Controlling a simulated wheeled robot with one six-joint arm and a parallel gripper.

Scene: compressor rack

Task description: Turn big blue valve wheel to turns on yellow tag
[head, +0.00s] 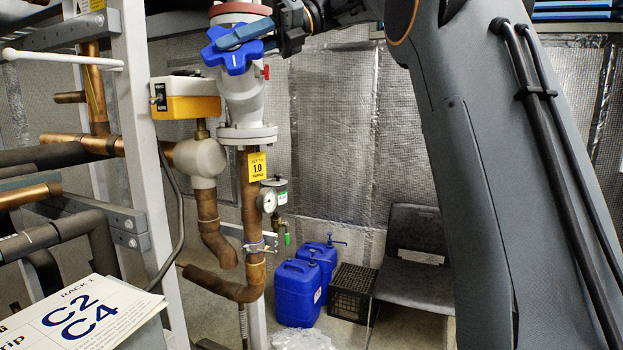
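The big blue valve wheel (228,62) is a lobed handwheel on the light grey valve body (244,98), at the top of the head view. My gripper (245,36) is at the wheel, reaching in from the upper right, with a blue-grey finger lying across its upper right part. The finger hides part of the wheel. I cannot tell whether the fingers are closed on the rim or only around it.
A yellow-and-white actuator box (185,97) sits left of the valve. A pressure gauge (268,200) is beside the pipe below. Blue jugs (298,292), a black crate (353,292) and a grey chair (415,258) stand on the floor. A sign board (85,315) is lower left.

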